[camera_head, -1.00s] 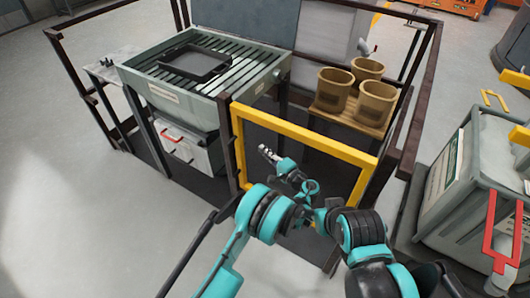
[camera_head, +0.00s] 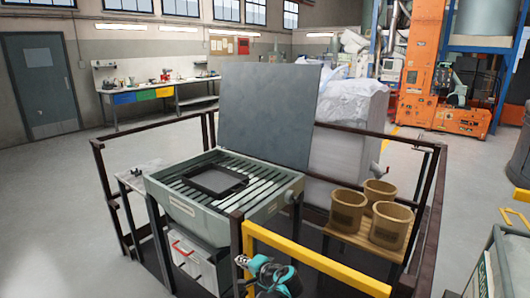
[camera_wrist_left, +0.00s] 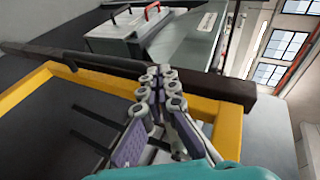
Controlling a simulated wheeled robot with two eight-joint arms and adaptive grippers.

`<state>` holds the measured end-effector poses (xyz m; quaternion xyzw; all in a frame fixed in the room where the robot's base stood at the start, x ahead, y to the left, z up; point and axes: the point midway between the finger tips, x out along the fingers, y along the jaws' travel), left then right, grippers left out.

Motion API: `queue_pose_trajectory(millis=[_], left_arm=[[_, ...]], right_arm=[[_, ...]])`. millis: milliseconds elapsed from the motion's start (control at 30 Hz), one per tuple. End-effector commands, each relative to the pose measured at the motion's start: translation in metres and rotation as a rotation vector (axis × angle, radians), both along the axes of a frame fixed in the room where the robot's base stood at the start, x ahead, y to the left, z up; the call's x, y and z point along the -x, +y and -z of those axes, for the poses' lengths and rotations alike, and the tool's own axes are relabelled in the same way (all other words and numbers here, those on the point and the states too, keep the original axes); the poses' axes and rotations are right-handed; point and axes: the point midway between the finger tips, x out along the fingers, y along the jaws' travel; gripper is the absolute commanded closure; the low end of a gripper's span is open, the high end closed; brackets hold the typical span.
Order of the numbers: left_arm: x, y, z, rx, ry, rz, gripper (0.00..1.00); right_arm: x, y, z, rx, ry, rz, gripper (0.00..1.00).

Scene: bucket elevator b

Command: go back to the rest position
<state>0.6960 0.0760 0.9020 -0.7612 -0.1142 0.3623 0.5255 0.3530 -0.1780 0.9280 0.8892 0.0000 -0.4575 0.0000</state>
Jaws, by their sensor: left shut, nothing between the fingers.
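My left gripper (camera_head: 241,261) shows at the bottom of the head view, close to the yellow gate frame (camera_head: 318,262). In the left wrist view its fingers (camera_wrist_left: 160,78) are together with nothing between them. There the yellow frame (camera_wrist_left: 100,82) runs behind the fingers; I cannot tell whether they touch it. My right gripper does not show.
A grated hopper table (camera_head: 168,197) with a raised lid (camera_head: 268,112) stands inside dark railings. A black frame (camera_head: 216,183) lies on its grate. A white box (camera_head: 187,262) is below. Several tan buckets (camera_head: 391,226) stand on a wooden stand at right. The floor at left (camera_head: 50,200) is clear.

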Motion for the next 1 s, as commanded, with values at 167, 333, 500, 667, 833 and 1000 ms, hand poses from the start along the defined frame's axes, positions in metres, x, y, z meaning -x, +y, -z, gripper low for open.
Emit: queue_pose_trajectory(millis=[167, 333, 500, 667, 833, 1000], left_arm=[[0.054, 0.053, -0.034, 0.197, 0.060, -0.057, 1.00], [0.118, 0.087, -0.052, 0.392, 0.096, -0.110, 1.00], [0.188, 0.107, -0.058, 0.591, 0.109, -0.165, 1.00], [0.254, 0.114, -0.053, 0.783, 0.103, -0.215, 1.00], [0.308, 0.110, -0.039, 0.961, 0.081, -0.261, 1.00], [0.337, 0.104, -0.029, 1.068, 0.061, -0.288, 1.00]], right_arm=[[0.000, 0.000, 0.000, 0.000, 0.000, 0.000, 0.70], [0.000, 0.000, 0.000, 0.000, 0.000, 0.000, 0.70], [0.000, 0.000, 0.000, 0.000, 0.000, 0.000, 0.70], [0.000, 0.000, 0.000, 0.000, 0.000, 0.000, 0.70], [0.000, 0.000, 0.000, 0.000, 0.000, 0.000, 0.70], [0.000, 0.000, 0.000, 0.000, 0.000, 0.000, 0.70]])
